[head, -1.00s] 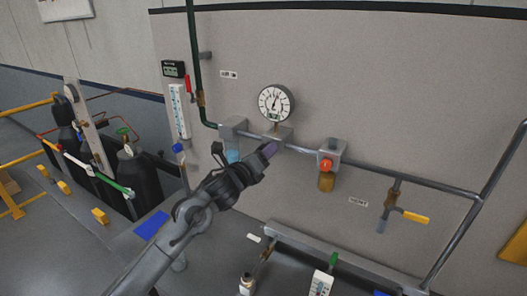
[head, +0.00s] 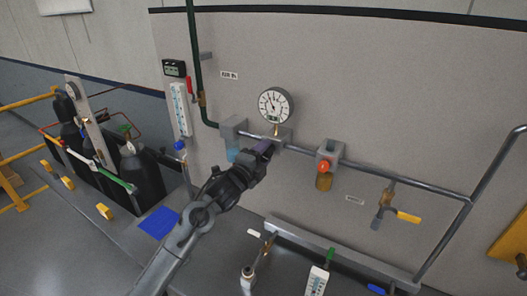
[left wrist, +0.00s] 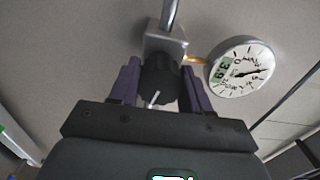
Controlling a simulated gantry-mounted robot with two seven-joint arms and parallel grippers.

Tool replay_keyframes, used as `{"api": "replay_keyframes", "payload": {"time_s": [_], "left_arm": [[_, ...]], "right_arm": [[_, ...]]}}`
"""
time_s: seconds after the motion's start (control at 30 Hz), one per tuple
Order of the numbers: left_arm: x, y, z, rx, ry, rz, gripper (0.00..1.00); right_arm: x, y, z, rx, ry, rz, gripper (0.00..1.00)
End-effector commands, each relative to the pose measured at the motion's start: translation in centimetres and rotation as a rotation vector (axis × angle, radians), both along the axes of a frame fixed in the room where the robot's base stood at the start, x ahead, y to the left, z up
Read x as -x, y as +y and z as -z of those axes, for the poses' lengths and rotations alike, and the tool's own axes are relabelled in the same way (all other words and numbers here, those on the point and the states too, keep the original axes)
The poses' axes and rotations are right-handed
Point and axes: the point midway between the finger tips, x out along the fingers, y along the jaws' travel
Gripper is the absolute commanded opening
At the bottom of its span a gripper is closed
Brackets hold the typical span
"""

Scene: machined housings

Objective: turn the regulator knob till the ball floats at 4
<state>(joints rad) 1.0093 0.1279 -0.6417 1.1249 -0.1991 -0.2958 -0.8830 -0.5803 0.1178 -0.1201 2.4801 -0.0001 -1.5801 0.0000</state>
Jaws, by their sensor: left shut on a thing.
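The regulator (head: 279,137) is a grey block on the wall pipe, below a round white gauge (head: 275,105). In the left wrist view its black knob (left wrist: 160,84) has a white mark. My left gripper (head: 264,148) is shut on this knob, with a purple finger on either side. A white scale tube (head: 180,108) hangs at the left of the panel; another scale (head: 317,282) stands at the bottom. I cannot make out a ball. My right gripper is out of view.
A grey block with a red knob (head: 323,167) and amber bowl is right of the regulator. A yellow-handled valve (head: 408,216) hangs farther right. Dark gas cylinders (head: 140,175) stand at the left. A rail (head: 330,252) runs along the lower panel.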

Motion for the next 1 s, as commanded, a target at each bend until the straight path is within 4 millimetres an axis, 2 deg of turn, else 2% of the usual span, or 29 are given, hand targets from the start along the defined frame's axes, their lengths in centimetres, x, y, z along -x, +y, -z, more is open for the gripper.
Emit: {"api": "replay_keyframes", "payload": {"time_s": [0.3, 0.87, 0.9, 1.0], "left_arm": [[-0.07, 0.14, -0.27, 0.117, 0.062, -0.003, 0.17], [-0.09, 0.20, -0.12, 0.140, 0.076, -0.004, 0.17], [-0.09, 0.20, -0.12, 0.140, 0.076, -0.004, 0.53], [-0.07, 0.17, -0.07, 0.138, 0.076, -0.003, 0.69]], "right_arm": [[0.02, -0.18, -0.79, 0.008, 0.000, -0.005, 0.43], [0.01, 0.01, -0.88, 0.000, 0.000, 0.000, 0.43], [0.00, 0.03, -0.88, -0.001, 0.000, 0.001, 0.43], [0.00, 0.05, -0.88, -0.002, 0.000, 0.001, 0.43]]}}
